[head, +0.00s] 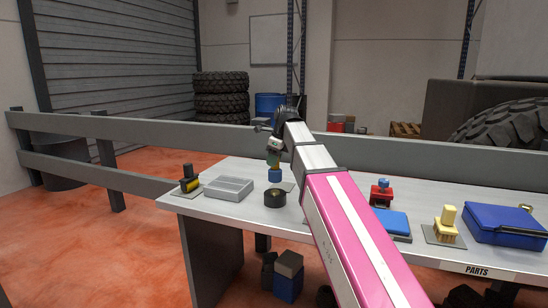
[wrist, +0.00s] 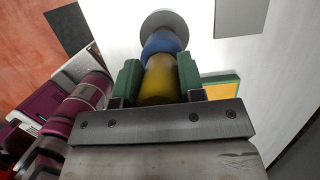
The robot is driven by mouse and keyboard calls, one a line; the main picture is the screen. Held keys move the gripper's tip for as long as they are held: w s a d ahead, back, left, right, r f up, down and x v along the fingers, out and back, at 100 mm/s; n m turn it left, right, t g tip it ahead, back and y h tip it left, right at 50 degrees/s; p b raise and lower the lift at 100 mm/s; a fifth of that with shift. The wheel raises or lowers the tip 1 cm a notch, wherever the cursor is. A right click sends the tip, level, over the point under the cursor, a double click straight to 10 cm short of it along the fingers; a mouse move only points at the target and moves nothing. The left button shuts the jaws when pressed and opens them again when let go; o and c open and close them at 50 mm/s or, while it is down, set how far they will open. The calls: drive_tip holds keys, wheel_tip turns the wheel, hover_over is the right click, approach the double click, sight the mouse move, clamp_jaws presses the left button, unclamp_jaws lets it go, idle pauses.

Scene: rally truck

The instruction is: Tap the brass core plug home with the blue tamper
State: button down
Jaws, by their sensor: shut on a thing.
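My gripper (head: 274,160) is shut on the blue tamper (head: 275,175), held above the table. In the wrist view, the green fingers of my gripper (wrist: 159,80) close on both sides of the tamper's yellow handle (wrist: 160,82). Its blue part (wrist: 164,44) lies beyond the fingers, with a pale grey disc (wrist: 165,20) past it. In the head view, a dark round holder (head: 275,201) stands on the table just below and in front of the tamper, apart from it. A small brownish patch shows in its top; I cannot tell whether this is the brass core plug.
A grey tray (head: 229,188) and a black-and-yellow item (head: 190,182) stand at the left of the table (head: 240,214). To the right are a red item with a blue top (head: 381,192), a blue block (head: 392,222), a yellow item (head: 447,223) and a blue case (head: 505,224).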

sight(274, 170)
wheel_tip(274, 170, down, 5)
drive_tip(key=shift+r, duration=1.75)
drive_tip(key=shift+r, duration=0.1)
drive_tip(key=shift+r, duration=2.45)
drive_tip(key=shift+s, duration=0.1)
